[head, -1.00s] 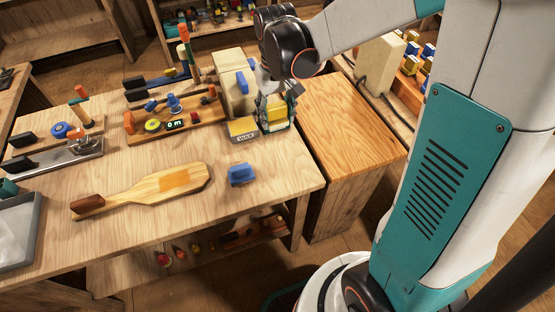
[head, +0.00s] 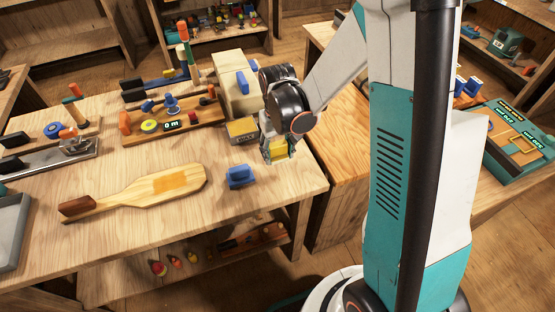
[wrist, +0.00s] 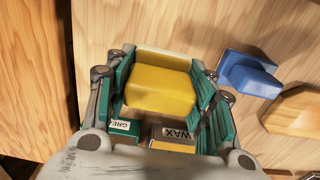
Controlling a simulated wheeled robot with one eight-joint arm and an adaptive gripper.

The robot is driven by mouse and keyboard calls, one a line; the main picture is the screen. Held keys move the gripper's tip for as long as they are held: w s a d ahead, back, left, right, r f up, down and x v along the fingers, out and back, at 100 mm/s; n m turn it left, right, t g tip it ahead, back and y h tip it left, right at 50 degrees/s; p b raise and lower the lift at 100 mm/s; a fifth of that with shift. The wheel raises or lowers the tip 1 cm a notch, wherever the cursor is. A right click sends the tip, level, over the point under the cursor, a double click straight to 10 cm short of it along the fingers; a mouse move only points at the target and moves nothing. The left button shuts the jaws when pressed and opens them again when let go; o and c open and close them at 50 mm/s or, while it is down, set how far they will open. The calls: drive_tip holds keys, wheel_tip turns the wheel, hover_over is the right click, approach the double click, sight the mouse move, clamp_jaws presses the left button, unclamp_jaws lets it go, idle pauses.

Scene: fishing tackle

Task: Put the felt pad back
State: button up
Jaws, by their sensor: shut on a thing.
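The felt pad (wrist: 158,88) appears to be the yellow block with a cream layer along one side. My gripper (wrist: 160,95) is shut on it, with its green fingers on both sides. In the head view my gripper (head: 277,150) holds the yellow block (head: 279,148) near the bench's right edge, just in front of the wax box (head: 241,130). I cannot tell its height above the bench. A wooden paddle (head: 135,193) with an orange-tan square patch lies on the bench to the left. A blue block with a raised grip (head: 240,176) stands between them.
A cream block with a blue piece (head: 235,85) stands behind the wax box. A wooden rack of small tools (head: 175,123) is at the back. A lower wooden cabinet (head: 340,165) adjoins the bench at right. The front of the bench near the blue block is clear.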

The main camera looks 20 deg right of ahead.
sight(277, 158)
drive_tip(key=shift+f+b, duration=0.65)
drive_tip(key=shift+f, duration=1.3)
drive_tip(key=shift+f, duration=0.2)
drive_tip(key=o, duration=1.1)
drive_tip(key=shift+r, duration=0.1)
drive_tip(key=shift+r, duration=0.1)
